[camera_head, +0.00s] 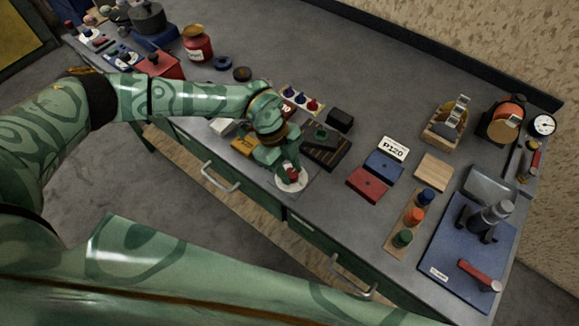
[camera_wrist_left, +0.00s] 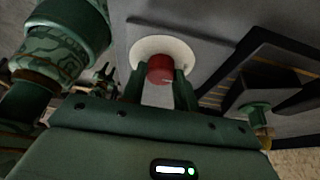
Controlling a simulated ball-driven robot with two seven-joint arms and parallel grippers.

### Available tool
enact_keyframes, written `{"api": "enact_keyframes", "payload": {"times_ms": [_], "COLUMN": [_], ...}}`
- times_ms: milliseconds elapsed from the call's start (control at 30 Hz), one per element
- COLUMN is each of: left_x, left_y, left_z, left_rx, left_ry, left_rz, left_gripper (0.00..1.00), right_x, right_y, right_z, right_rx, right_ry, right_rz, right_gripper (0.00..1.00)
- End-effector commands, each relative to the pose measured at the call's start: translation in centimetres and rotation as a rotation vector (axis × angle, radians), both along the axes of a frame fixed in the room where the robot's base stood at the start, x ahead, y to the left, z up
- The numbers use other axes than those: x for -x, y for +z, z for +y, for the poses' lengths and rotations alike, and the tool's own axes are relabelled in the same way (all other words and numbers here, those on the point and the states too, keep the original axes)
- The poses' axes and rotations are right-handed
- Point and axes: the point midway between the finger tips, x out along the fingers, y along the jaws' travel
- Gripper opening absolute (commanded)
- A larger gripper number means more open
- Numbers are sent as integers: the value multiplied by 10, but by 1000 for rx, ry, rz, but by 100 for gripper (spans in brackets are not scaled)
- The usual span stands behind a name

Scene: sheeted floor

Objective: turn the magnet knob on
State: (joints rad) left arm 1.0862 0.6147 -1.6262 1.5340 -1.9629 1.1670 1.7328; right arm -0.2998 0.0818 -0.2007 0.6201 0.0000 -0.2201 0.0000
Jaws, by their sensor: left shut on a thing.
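The magnet knob is a red cylinder (camera_wrist_left: 160,69) on a white round dial (camera_wrist_left: 177,48), set in a grey plate (camera_wrist_left: 203,27). In the head view the white dial (camera_head: 292,181) shows near the front edge of the bench, partly covered by my left gripper. My left gripper (camera_head: 289,171) reaches down over it. In the left wrist view its two green fingers (camera_wrist_left: 160,84) stand on either side of the red knob and are shut on it. Which way the knob is turned cannot be told. My right gripper is not in view.
A dark slatted block (camera_head: 326,151) lies right of the gripper, with a black box (camera_head: 340,120) behind it. Red (camera_head: 368,184) and blue (camera_head: 384,165) blocks lie further right. A wooden strip with coloured knobs (camera_head: 396,237) and a blue board (camera_head: 450,254) fill the right end.

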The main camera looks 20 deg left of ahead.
Motion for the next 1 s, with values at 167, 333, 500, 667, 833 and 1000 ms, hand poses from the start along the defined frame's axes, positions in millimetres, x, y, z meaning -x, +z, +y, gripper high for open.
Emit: {"api": "enact_keyframes", "payload": {"times_ms": [167,333,500,667,833,1000], "left_x": [-1,-2,-3,-4,-5,-5], "left_y": [1,2,2,1,1,1], "left_z": [0,-1,-2,-2,-3,-4], "left_rx": [-1,0,0,-1,-1,-1], "left_ry": [-61,-174,-328,-481,-643,-804], "left_rz": [0,0,-1,0,-1,-1], "left_gripper": [7,7,7,7,7,7], "right_x": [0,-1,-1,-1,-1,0], "right_y": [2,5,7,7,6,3], "right_z": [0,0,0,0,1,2], "right_rx": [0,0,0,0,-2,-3], "right_ry": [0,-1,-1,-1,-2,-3], "right_rz": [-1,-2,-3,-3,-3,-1], "right_gripper": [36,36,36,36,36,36]}}
